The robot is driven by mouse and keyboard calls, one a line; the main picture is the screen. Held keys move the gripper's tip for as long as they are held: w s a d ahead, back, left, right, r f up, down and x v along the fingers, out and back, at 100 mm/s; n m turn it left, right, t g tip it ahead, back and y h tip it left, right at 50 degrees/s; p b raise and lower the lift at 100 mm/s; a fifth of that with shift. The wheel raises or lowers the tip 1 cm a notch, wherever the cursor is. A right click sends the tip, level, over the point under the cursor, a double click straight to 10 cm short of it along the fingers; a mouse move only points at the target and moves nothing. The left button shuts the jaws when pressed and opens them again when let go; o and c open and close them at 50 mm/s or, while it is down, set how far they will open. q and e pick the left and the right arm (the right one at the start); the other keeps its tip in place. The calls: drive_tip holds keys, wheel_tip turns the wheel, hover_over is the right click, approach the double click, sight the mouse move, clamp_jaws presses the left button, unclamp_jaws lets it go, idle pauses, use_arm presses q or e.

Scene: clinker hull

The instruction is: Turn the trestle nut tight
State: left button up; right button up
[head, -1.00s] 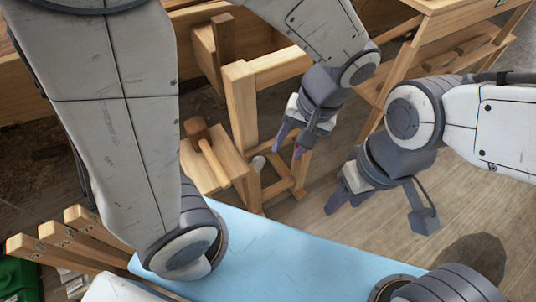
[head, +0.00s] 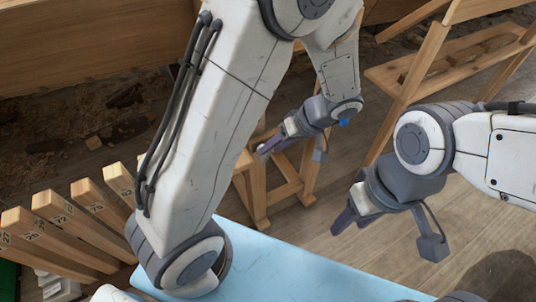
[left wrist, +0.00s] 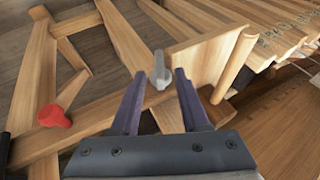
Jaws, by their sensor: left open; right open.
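A wooden trestle (head: 285,190) stands on the floor beyond the blue surface, partly hidden behind my left arm. In the left wrist view, a small grey nut-like piece with an upright lobe (left wrist: 160,68) shows by the trestle's wood, between and just beyond my left fingertips. I cannot tell whether they touch it. A red knob (left wrist: 55,117) sits on a beam to its left. My left gripper (head: 268,147) is open beside the trestle, its purple fingers (left wrist: 155,88) spread. My right gripper (head: 343,218) is open and empty above the floor, right of the trestle.
A blue surface (head: 275,265) lies in front. Numbered wooden planks (head: 80,220) stand in a row at left. A wooden shelf frame (head: 450,65) is at upper right. Large hull planks (head: 90,45) cross the back left. The floor at right is open.

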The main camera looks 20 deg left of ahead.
use_arm(q)
drive_tip(key=shift+b+x, duration=0.3)
drive_tip(key=shift+x, duration=1.4)
clamp_jaws()
drive_tip(key=shift+r, duration=0.1)
